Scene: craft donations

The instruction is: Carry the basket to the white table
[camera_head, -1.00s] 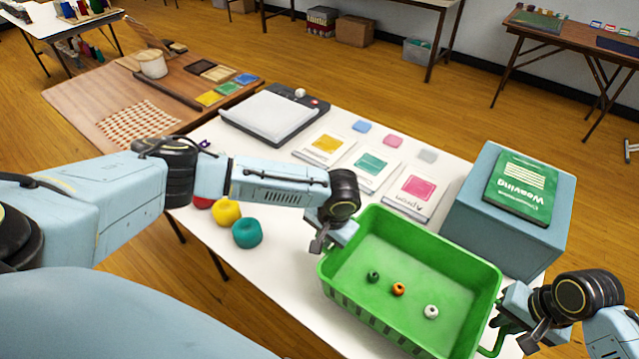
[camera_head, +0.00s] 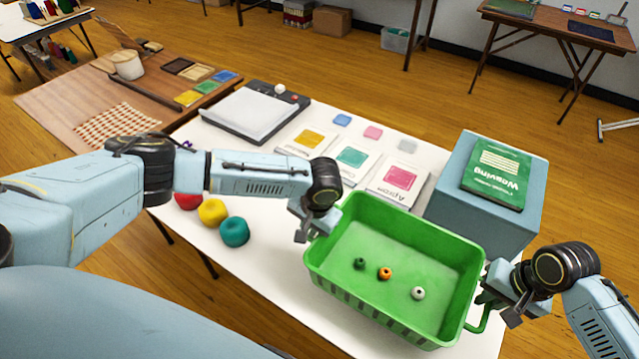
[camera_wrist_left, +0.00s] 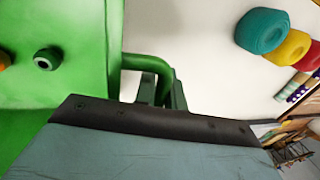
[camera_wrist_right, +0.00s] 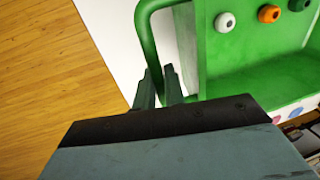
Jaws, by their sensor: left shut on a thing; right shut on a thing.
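The green basket (camera_head: 345,290) is upright at the front right of the white-topped table (camera_head: 262,205), with a dark green, an orange and a white bead inside. I cannot tell whether its bottom touches the tabletop. My left gripper (camera_head: 303,232) is shut on the basket's left handle, which shows in the left wrist view (camera_wrist_left: 150,62). My right gripper (camera_head: 487,298) is shut on the right handle, which shows in the right wrist view (camera_wrist_right: 143,35). The right handle is partly hidden by the gripper in the head view. Another white table (camera_head: 14,27) stands at the far left.
A blue box (camera_head: 455,208) with a green weaving book (camera_head: 497,172) stands close behind the basket. Open floor (camera_head: 400,95) lies beyond.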

